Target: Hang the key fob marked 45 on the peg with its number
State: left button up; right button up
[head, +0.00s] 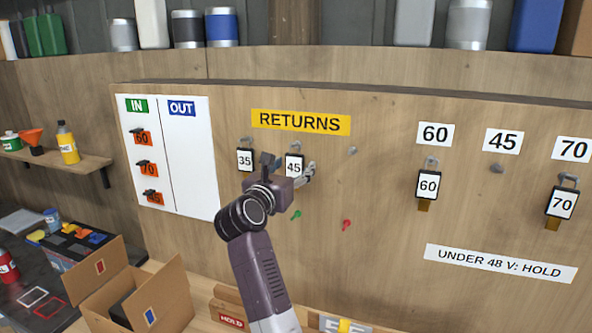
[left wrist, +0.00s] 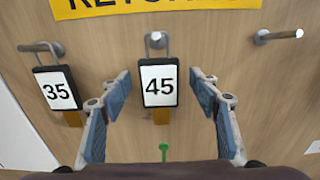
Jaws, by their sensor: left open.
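The fob marked 45 (head: 293,167) hangs by its shackle from a peg under the yellow RETURNS sign (head: 300,122); it also shows in the left wrist view (left wrist: 158,84). My left gripper (head: 290,172) is in front of the board at this fob. In the left wrist view the open fingers (left wrist: 160,100) stand either side of the fob, with gaps on both sides. The peg under the 45 label (head: 496,168) is bare, to the right. The label 45 (head: 503,141) is above it. My right gripper is not in view.
Fob 35 (left wrist: 57,90) hangs close on the left of fob 45. A bare peg (left wrist: 279,36) is to the right. Fobs 60 (head: 428,186) and 70 (head: 561,204) hang either side of the bare 45 peg. Green (head: 296,214) and red (head: 346,225) pegs are lower.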

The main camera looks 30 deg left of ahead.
pick_arm(q)
jog(key=shift+w, duration=0.1)
jog(key=shift+r, duration=0.1)
jog(key=shift+s+d+r, duration=0.1)
jog(key=shift+s+r, duration=0.2)
jog(key=shift+s, duration=0.4)
jog(key=c, duration=0.5)
jog(key=shift+w, duration=0.1)
jog(key=shift+c, duration=1.3)
jog(key=shift+w+f, duration=0.15)
jog(key=shift+f, duration=0.05)
jog(key=c, duration=0.5)
jog(key=o, duration=0.4)
jog(key=shift+c, duration=1.1)
jog(key=c, duration=0.3)
jog(key=shift+c, duration=0.2)
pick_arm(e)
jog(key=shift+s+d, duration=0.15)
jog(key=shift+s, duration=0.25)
